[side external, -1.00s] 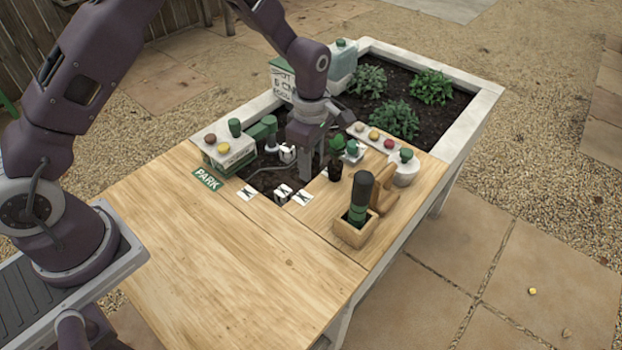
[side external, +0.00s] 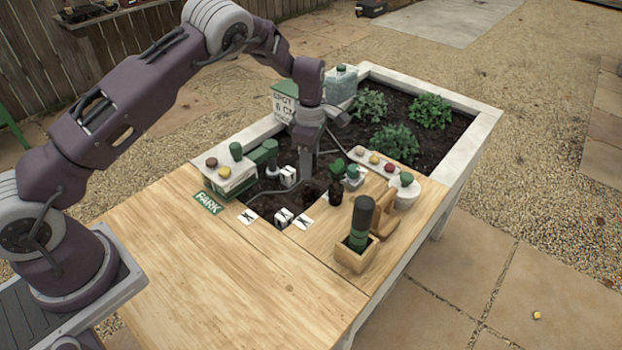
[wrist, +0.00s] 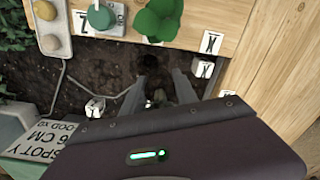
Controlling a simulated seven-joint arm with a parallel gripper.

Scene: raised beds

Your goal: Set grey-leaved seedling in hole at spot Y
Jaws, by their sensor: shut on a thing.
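My gripper (side external: 307,172) is over the dark soil strip at the near end of the raised bed. A dark hole (wrist: 150,62) shows in the soil just beyond the fingertips, and in the side view a hole (side external: 311,190) lies below the gripper. A white marker cube (wrist: 95,107), apparently lettered Y, stands on the soil. The sign (wrist: 58,138) reads "SPOT Y 6 CM".
A green seedling in a dark pot (side external: 336,190) stands right of the soil strip. X-marked cards (side external: 303,223) and a cube (side external: 284,217) line its near edge. A wooden holder (side external: 356,252) carries a dark green-banded tool. The near tabletop (side external: 220,275) is clear.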

